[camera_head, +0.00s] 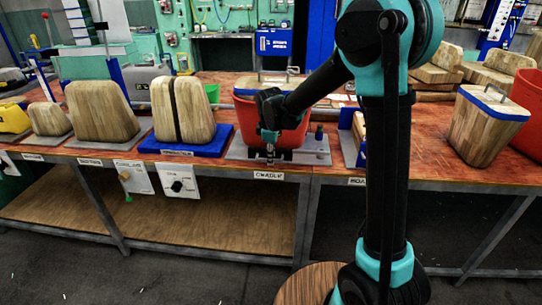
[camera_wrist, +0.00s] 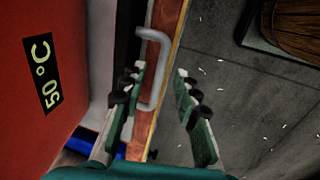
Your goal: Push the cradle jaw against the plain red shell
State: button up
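A red shell (camera_head: 244,116) sits in the press labelled CRADLE (camera_head: 268,175), partly hidden by my arm. In the wrist view the red shell (camera_wrist: 35,120) fills the left side and carries a dark "50 °C" label. My gripper (camera_head: 269,143) is at the front of the cradle, low before the shell. In the wrist view my gripper (camera_wrist: 160,74) is open, and a grey bar handle (camera_wrist: 163,48) at the table's front edge shows between its fingers, partly behind the left one. I cannot tell whether they touch. The jaw is mostly hidden by my gripper.
Wooden blocks, including one on a blue base (camera_head: 205,144), stand left of the cradle. A wooden block with a blue top (camera_head: 482,128) and another red shell (camera_head: 528,128) stand right. A lower shelf (camera_head: 180,215) runs below. A round wooden stool-like top (camera_head: 305,283) is near my arm.

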jog(key=shift+c, duration=0.5)
grip_shut()
jog(key=shift+w+d, duration=0.1)
jog(key=shift+w, duration=3.45)
jog(key=shift+o, duration=0.5)
grip_release()
notch_tip(320, 180, up, 12)
jog(key=s, duration=0.2)
jog(key=shift+s, duration=0.2)
jog(key=shift+f, duration=0.1)
